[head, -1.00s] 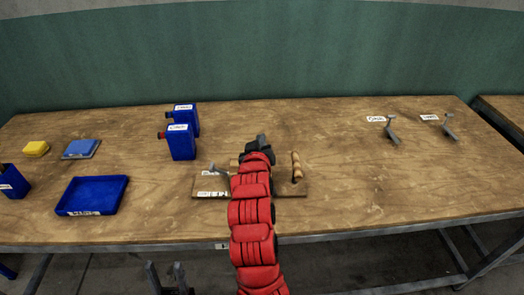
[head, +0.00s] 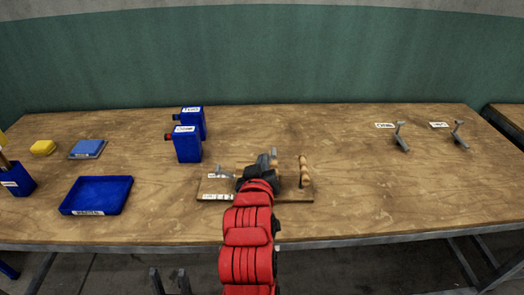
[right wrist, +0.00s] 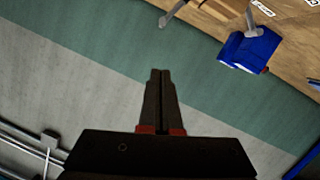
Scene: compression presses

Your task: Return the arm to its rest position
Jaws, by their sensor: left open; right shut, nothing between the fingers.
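My right arm, red and segmented, comes up from the bottom of the head view. Its dark gripper (head: 268,158) is in front of a wooden press board (head: 217,197) and hides part of it. In the right wrist view the right gripper's fingers (right wrist: 160,75) are together with nothing between them. My left gripper (head: 169,281) shows at the bottom edge of the head view, in front of the table, its two fingers apart and empty.
On the wooden table (head: 360,200) are two blue bottles (head: 188,145), a blue tray (head: 97,194), a blue sponge-like block (head: 87,148), a yellow block (head: 43,147) and a blue holder (head: 17,180). Two grey metal levers (head: 400,137) stand at the right. The table's front right is clear.

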